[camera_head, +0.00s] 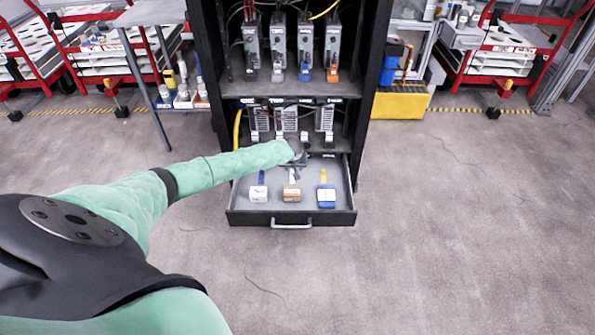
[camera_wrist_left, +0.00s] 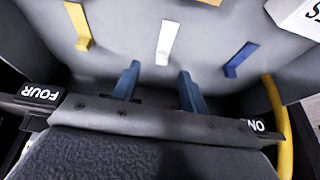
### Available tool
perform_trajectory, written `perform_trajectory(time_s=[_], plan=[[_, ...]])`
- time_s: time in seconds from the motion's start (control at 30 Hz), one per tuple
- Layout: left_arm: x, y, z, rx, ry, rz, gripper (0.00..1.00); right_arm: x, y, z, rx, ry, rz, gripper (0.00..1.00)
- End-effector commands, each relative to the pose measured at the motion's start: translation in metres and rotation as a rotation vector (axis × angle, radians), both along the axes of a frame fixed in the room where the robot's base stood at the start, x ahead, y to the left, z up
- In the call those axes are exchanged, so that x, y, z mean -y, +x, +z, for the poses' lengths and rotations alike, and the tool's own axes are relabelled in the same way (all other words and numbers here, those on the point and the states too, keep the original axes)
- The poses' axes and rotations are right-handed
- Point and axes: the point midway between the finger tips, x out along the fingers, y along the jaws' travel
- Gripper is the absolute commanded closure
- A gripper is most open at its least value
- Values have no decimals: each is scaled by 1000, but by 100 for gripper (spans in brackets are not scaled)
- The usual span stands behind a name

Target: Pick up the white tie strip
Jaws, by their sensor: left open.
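The white tie strip (camera_head: 292,175) lies in the open drawer (camera_head: 342,212), behind the orange block, between a blue strip and a yellow strip. In the left wrist view the white strip (camera_wrist_left: 166,42) lies on the grey drawer floor, ahead of my fingertips and roughly in line with the gap between them. My left gripper (camera_head: 298,152) is over the rear part of the drawer, near the strip's far end. Its two blue-grey fingers (camera_wrist_left: 158,82) are spread with nothing between them. My right gripper is in neither view.
A blue strip (camera_wrist_left: 242,58) and a yellow strip (camera_wrist_left: 78,25) flank the white one. White (camera_head: 258,194), orange (camera_head: 292,194) and blue (camera_head: 326,196) blocks stand in the drawer front. Cabinet shelves with modules (camera_head: 305,50) rise above. A yellow cable (camera_wrist_left: 278,125) hangs beside my gripper.

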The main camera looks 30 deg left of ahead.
Motion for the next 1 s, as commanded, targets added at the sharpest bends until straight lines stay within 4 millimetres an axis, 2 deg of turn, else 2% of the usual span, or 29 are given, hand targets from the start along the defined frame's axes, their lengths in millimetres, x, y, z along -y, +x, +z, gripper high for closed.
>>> perform_trajectory(time_s=[0.1, 0.37, 0.7, 1.0], plan=[[-10, 0, -6, -11, -1, 36, 56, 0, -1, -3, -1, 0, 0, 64], [-14, 9, -27, -10, -2, 36, 56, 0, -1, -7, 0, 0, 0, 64], [-24, 25, -65, -11, -2, 34, 56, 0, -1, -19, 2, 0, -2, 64], [-26, 27, -70, -10, -1, 34, 56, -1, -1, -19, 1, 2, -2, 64]])
